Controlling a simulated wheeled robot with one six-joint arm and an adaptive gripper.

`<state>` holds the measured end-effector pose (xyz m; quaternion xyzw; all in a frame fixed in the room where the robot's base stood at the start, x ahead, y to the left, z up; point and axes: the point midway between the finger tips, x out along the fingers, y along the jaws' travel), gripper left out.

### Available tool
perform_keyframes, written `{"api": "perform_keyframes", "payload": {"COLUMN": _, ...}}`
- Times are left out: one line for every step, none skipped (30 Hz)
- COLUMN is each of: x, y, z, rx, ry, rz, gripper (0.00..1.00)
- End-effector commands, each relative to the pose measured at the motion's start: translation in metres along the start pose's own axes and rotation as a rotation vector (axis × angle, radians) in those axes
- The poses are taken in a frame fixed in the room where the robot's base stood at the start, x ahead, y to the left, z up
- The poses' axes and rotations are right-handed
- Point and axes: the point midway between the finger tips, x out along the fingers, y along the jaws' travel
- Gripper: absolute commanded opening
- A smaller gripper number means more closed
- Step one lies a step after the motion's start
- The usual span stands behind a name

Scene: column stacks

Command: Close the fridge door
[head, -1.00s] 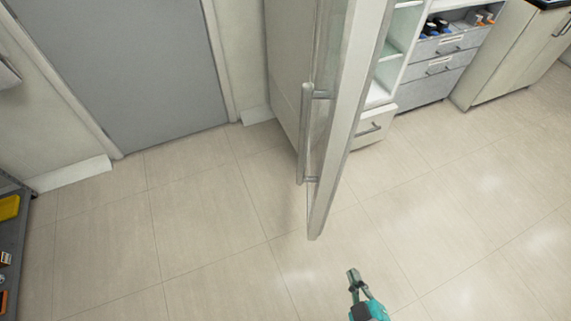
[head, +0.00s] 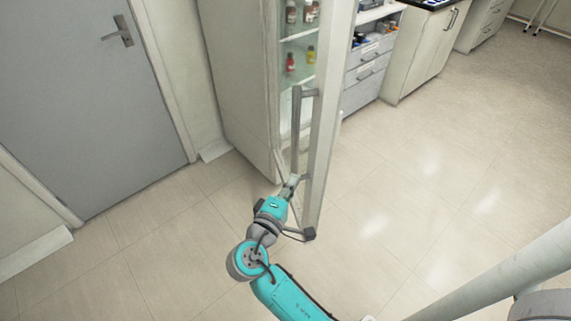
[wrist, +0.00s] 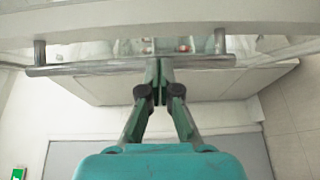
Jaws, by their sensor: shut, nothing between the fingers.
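The fridge (head: 238,85) stands with its glass-panelled door (head: 325,115) open, the door's edge toward me in the head view. A long grey bar handle (head: 296,125) runs up the door's outer face. My gripper (head: 291,183) is shut and empty at the lower end of the handle. In the wrist view the handle (wrist: 95,67) lies across the picture, and the fingertips (wrist: 158,62) overlap it near the middle. I cannot tell whether they touch it. The door's pale frame (wrist: 160,22) crosses the top of that view.
Small bottles (head: 291,62) stand on the fridge shelves. Grey drawers (head: 362,90) and a cabinet (head: 420,55) are to the right. A grey room door (head: 85,100) is at the left. The tiled floor (head: 430,180) is clear on the right.

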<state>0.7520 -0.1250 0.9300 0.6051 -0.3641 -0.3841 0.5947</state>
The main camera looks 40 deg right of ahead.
Motion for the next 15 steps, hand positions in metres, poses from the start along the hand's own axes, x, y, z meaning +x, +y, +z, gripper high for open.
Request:
{"api": "perform_keyframes", "payload": {"x": 0.001, "y": 0.008, "z": -0.003, "rx": 0.002, "ry": -0.027, "rz": 0.013, "gripper": 0.0}}
{"api": "perform_keyframes", "payload": {"x": 0.001, "y": 0.012, "z": -0.003, "rx": 0.003, "ry": -0.041, "rz": 0.019, "gripper": 0.0}}
{"api": "perform_keyframes", "payload": {"x": 0.001, "y": 0.015, "z": -0.003, "rx": 0.003, "ry": -0.055, "rz": 0.026, "gripper": 0.0}}
{"api": "perform_keyframes", "payload": {"x": 0.001, "y": 0.017, "z": -0.003, "rx": 0.003, "ry": -0.062, "rz": 0.028, "gripper": 0.0}}
{"api": "perform_keyframes", "payload": {"x": 0.001, "y": 0.018, "z": -0.003, "rx": 0.004, "ry": -0.069, "rz": 0.03, "gripper": 0.0}}
{"api": "perform_keyframes", "payload": {"x": 0.002, "y": 0.019, "z": -0.002, "rx": 0.004, "ry": -0.074, "rz": 0.032, "gripper": 0.0}}
{"api": "perform_keyframes", "payload": {"x": 0.004, "y": 0.02, "z": -0.002, "rx": 0.004, "ry": -0.076, "rz": 0.032, "gripper": 0.0}}
{"api": "perform_keyframes", "payload": {"x": 0.006, "y": 0.02, "z": -0.002, "rx": 0.004, "ry": -0.077, "rz": 0.033, "gripper": 0.0}}
{"api": "perform_keyframes", "payload": {"x": 0.009, "y": 0.02, "z": -0.002, "rx": 0.004, "ry": -0.076, "rz": 0.033, "gripper": 0.0}}
{"api": "perform_keyframes", "payload": {"x": 0.012, "y": 0.02, "z": -0.001, "rx": 0.004, "ry": -0.077, "rz": 0.033, "gripper": 0.0}}
{"api": "perform_keyframes", "payload": {"x": 0.016, "y": 0.02, "z": -0.001, "rx": 0.004, "ry": -0.078, "rz": 0.033, "gripper": 0.0}}
{"api": "perform_keyframes", "payload": {"x": 0.021, "y": 0.021, "z": 0.0, "rx": 0.004, "ry": -0.078, "rz": 0.033, "gripper": 0.0}}
{"api": "perform_keyframes", "payload": {"x": 0.026, "y": 0.021, "z": 0.0, "rx": 0.004, "ry": -0.078, "rz": 0.033, "gripper": 0.0}}
{"api": "perform_keyframes", "payload": {"x": 0.031, "y": 0.021, "z": 0.001, "rx": 0.004, "ry": -0.078, "rz": 0.033, "gripper": 0.0}}
{"api": "perform_keyframes", "payload": {"x": 0.037, "y": 0.021, "z": 0.001, "rx": 0.004, "ry": -0.078, "rz": 0.032, "gripper": 0.0}}
